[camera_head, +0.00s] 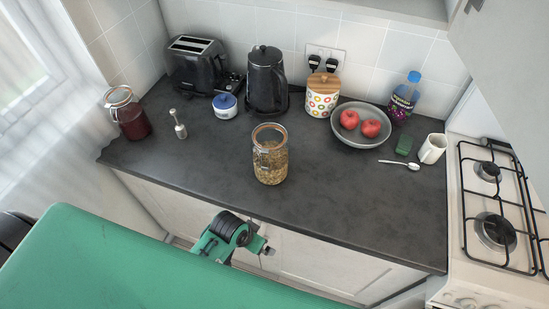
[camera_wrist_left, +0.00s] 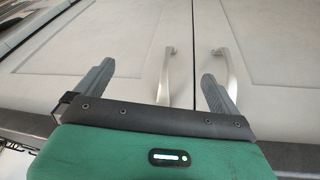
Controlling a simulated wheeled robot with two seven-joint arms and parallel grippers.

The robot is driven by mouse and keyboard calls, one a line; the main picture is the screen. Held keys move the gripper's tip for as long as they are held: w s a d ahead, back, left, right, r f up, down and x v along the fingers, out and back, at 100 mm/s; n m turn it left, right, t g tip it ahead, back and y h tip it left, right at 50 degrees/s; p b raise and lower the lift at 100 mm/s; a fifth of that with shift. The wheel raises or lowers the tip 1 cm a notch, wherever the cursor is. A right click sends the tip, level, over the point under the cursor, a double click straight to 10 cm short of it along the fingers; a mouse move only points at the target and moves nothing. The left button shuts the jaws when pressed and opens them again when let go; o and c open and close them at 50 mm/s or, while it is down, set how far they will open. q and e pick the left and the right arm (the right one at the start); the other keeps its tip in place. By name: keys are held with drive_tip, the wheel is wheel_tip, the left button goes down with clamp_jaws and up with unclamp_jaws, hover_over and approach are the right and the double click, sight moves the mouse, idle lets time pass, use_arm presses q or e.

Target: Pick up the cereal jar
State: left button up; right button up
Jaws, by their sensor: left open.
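The cereal jar (camera_head: 270,157) is a clear glass jar with a clip lid, filled with tan cereal. It stands upright near the front middle of the dark counter. My left gripper (camera_head: 262,249) is below the counter's front edge, in front of the white cabinet doors, lower than the jar and apart from it. In the left wrist view my left gripper (camera_wrist_left: 158,72) is open and empty, its two fingers spread toward the cabinet doors. The jar does not show in that view. My right gripper does not show.
On the dark counter (camera_head: 340,205) stand a red jar (camera_head: 128,115), kettle (camera_head: 267,80), patterned canister (camera_head: 321,97), fruit bowl (camera_head: 345,140) and white mug (camera_head: 432,149). The stove (camera_head: 465,235) is at right. Cabinet handles (camera_wrist_left: 167,75) lie ahead of the fingers. Counter around the jar is clear.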

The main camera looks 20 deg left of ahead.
use_arm(q)
wheel_tip(320, 180, up, 11)
drive_tip(key=d+m+p, duration=0.1)
drive_tip(key=d+p, duration=0.1)
drive_tip(key=w+d+r+m+g+h, duration=0.1)
drive_tip(key=w+d+r+m+g, duration=0.1)
drive_tip(key=w+d+r+m, duration=0.4)
drive_tip(key=w+d+r+m+g, duration=0.1)
drive_tip(key=w+d+r, duration=0.25)
drive_tip(key=d, duration=0.35)
drive_tip(key=m+g+y, duration=0.1)
drive_tip(key=g+y, duration=0.1)
drive_tip(key=y, duration=0.5)
approach(273, 133)
drive_tip(key=p+x, duration=0.3)
drive_tip(key=x, duration=0.2)
drive_tip(key=shift+w+a+f, duration=0.15)
drive_tip(key=shift+f, duration=0.1)
drive_tip(key=p+x, duration=0.3)
drive_tip(key=x, duration=0.1)
drive_tip(key=shift+r, duration=0.1)
drive_tip(key=shift+s+a+f+p, duration=0.1)
drive_tip(key=shift+s+f+p, duration=0.2)
drive_tip(key=shift+f, duration=0.4)
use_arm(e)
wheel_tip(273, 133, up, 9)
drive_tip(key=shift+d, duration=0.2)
